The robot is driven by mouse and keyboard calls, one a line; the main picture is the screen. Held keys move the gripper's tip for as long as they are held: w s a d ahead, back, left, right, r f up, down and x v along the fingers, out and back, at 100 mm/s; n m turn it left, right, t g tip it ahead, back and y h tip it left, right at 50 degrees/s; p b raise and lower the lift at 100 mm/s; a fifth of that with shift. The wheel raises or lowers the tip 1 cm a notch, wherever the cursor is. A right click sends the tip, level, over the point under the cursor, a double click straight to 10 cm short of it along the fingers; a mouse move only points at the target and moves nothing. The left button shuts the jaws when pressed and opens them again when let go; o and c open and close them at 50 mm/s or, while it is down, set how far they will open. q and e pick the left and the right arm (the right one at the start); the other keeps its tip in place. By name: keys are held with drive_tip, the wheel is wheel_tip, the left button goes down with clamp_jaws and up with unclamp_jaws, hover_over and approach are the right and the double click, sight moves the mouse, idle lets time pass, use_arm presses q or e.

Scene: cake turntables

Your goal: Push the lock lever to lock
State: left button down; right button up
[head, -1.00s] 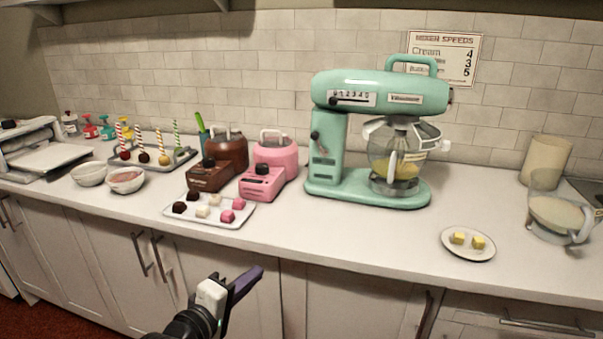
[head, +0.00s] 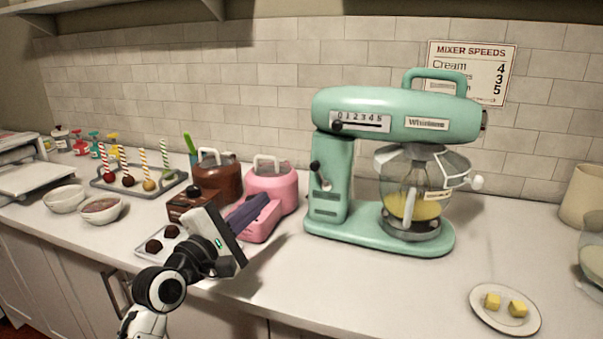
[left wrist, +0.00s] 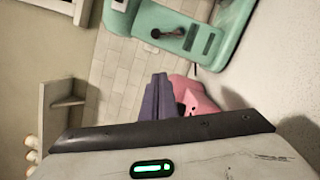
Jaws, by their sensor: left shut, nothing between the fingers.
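The teal stand mixer (head: 400,112) stands upright on the counter, right of centre. Its lock lever, a thin rod with a black knob (head: 318,172), is on the side of the mixer's column, and the knob sits near the top of it. In the left wrist view the lever (left wrist: 170,33) shows on the teal column (left wrist: 212,40), seen sideways. My left gripper (head: 264,200) is shut and empty, its purple fingers pointing toward the mixer. It is left of the lever, in front of the pink machine, and apart from the mixer. My right gripper is not in view.
The pink machine (head: 272,180) and the brown machine (head: 218,170) stand beside my gripper. A sweets tray (head: 143,255) lies partly hidden under my arm. A plate with butter cubes (head: 484,318) is front right. Counter in front of the mixer is clear.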

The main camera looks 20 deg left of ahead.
sight(321, 177)
use_arm(q)
drive_tip(key=w+d+r+p, duration=0.1)
drive_tip(key=w+d+r, duration=0.1)
drive_tip(key=w+d, duration=0.3)
drive_tip(key=x, duration=0.4)
drive_tip(key=shift+w+r, duration=0.15)
drive_tip(key=shift+w, duration=0.2)
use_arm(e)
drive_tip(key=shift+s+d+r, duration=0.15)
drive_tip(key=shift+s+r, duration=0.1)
use_arm(q)
drive_tip(key=shift+a, duration=0.15)
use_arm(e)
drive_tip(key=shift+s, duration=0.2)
